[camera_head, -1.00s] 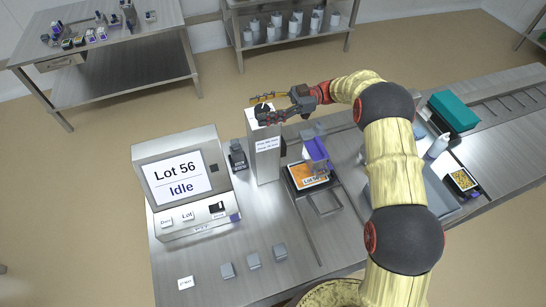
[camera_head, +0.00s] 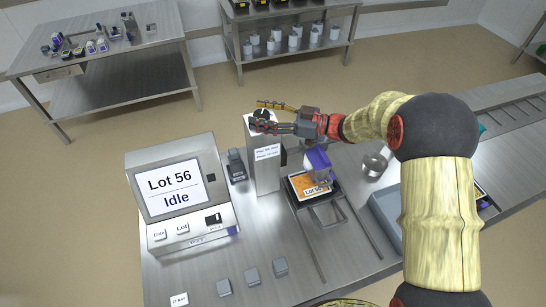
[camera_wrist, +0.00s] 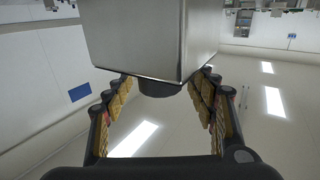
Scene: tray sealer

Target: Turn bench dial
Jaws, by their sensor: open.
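The bench dial is a black round knob (camera_head: 261,114) on top of a tall grey metal pillar (camera_head: 266,178) with a white label. My gripper (camera_head: 257,116) reaches in from the right at the height of the pillar top, its fingers spread open on either side of the dial. In the wrist view, which looks upside down, the dial (camera_wrist: 160,90) sticks out of the pillar's end face (camera_wrist: 150,35) between the two fingers. Gaps show between it and the finger pads there. The dial's pointer and setting cannot be read.
A panel (camera_head: 180,190) reading "Lot 56 Idle" stands left of the pillar. A dark device (camera_head: 236,165) sits between them. An orange-labelled tray (camera_head: 312,187) under a purple part and a steel cup (camera_head: 375,163) lie to the right. Several grey blocks stand in front.

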